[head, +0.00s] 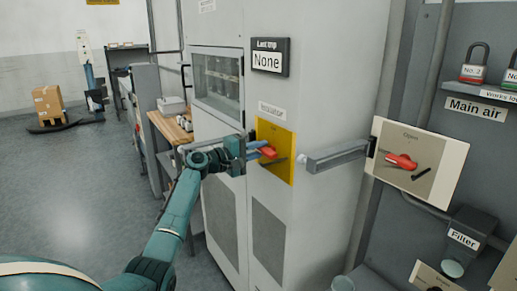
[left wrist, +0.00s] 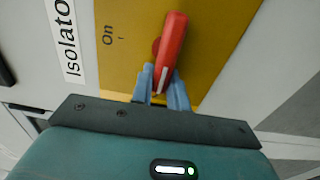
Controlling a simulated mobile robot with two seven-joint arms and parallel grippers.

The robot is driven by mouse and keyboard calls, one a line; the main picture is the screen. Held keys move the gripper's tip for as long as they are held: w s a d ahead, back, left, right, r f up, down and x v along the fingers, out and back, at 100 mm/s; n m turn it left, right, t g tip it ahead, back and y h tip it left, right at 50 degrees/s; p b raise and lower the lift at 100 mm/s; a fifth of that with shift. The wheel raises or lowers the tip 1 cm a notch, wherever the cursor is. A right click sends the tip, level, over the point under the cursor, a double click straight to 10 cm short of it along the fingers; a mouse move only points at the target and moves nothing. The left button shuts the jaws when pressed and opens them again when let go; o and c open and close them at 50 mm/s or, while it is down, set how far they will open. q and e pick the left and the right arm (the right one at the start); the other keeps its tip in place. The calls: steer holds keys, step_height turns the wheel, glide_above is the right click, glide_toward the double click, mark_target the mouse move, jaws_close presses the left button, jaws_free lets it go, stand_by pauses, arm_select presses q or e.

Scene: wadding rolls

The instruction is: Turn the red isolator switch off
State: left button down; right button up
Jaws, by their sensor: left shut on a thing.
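The red isolator switch handle (head: 268,152) sits on a yellow plate (head: 277,135) on the grey cabinet, under a label reading "Isolator". My left gripper (head: 256,150) reaches it from the left and is shut on it. In the left wrist view, the red handle (left wrist: 172,42) runs between my two blue fingers (left wrist: 162,88), its far end sticking out beyond them. The word "On" (left wrist: 108,35) shows on the yellow plate beside the handle. My fingers hide part of the plate and any other marking there. My right gripper is not in view.
A grey bar (head: 338,156) juts from the cabinet to the right of the yellow plate. A wooden-topped bench (head: 170,126) is at left. Floor at left is mostly clear.

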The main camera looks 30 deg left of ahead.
arm_select(q)
steer(key=c, duration=1.4)
jaws_free()
steer(key=shift+o, duration=0.2)
steer(key=b+v, duration=0.2)
steer(key=v, duration=1.1)
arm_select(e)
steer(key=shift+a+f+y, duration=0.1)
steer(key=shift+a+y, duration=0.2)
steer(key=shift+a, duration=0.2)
arm_select(q)
steer(key=shift+s, duration=0.1)
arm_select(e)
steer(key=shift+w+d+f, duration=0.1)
